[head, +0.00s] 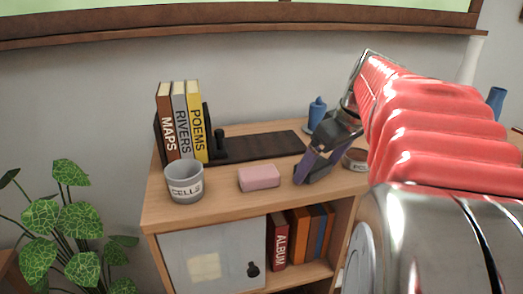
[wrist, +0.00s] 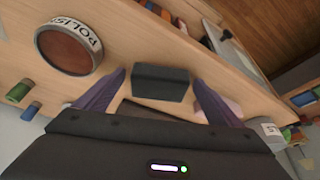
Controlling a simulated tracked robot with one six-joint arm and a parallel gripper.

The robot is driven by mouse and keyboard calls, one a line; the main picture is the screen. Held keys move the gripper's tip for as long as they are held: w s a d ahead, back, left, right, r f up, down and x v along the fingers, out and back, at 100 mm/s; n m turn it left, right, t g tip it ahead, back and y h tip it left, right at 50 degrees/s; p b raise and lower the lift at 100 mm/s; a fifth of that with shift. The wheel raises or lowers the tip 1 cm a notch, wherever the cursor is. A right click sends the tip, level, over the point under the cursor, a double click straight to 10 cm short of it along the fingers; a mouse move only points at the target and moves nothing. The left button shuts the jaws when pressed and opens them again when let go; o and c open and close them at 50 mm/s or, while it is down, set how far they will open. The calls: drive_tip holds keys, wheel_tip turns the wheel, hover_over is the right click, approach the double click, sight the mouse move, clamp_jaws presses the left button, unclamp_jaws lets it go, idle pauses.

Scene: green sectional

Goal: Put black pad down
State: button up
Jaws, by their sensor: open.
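The black pad (wrist: 162,83) is a small dark block in the wrist view, on the light wood top between my fingertips. Bare wood shows on both sides of it, so neither finger appears to press on it. In the head view my gripper (head: 302,177) points down at the cabinet top, right of the pink soap.
The pink soap (head: 259,178) and a grey cup (head: 184,185) stand left of my gripper. Books (head: 182,125) stand at back left beside a long dark board (head: 265,146).

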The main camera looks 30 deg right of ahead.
drive_tip(key=v, duration=1.2)
drive_tip(key=shift+s, duration=0.2)
idle(0.7)
